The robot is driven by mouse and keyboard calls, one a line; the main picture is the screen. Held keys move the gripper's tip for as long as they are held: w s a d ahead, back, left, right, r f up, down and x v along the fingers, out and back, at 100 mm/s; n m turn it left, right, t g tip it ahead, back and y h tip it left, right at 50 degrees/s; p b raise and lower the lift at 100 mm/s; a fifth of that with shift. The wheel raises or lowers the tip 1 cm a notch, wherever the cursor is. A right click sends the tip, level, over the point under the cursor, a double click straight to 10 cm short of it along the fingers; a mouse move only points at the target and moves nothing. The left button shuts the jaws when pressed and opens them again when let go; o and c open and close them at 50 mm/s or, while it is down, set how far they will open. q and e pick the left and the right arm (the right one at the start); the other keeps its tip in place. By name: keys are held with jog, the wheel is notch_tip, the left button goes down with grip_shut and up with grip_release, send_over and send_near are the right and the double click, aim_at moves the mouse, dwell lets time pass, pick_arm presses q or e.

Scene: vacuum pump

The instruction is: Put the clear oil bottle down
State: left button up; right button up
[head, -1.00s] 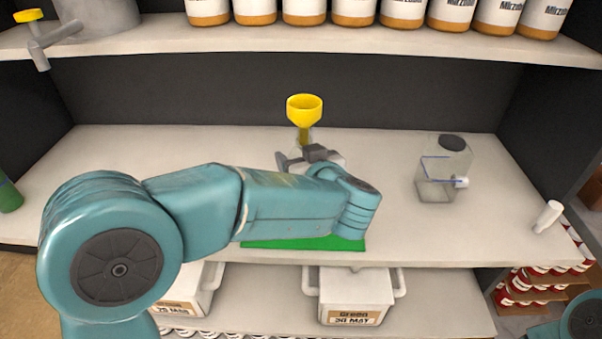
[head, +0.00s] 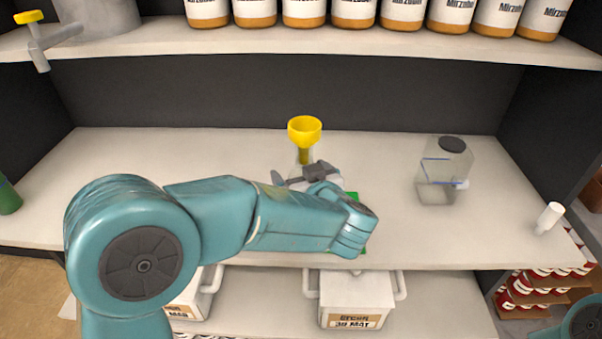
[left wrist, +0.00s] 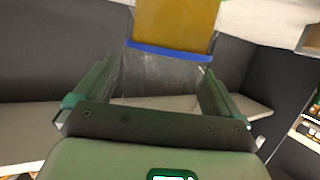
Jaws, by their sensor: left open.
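A clear bottle (head: 301,155) with a yellow funnel (head: 305,129) in its top stands upright near the middle of the shelf. My left gripper (head: 316,174) is at it, and my arm hides the bottle's lower part and its base. In the left wrist view the clear wall of the bottle (left wrist: 165,75) is between the two fingers of my open left gripper (left wrist: 150,95). A yellow-amber area with a blue lower edge (left wrist: 175,25) shows above it. Whether the fingers touch the bottle, I cannot tell. My right gripper is out of view.
A clear container (head: 437,183) with a black cap and blue lines stands to the right. A small white bottle (head: 549,217) is near the right edge. White-and-orange bottles (head: 353,12) line the upper shelf.

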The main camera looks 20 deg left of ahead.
pick_arm(q)
jog(key=shift+d+r, duration=0.1)
jog(key=shift+r, duration=0.1)
jog(key=v, duration=1.1)
jog(key=shift+s, duration=0.35)
jog(key=shift+d, duration=0.15)
jog(key=shift+d, duration=0.1)
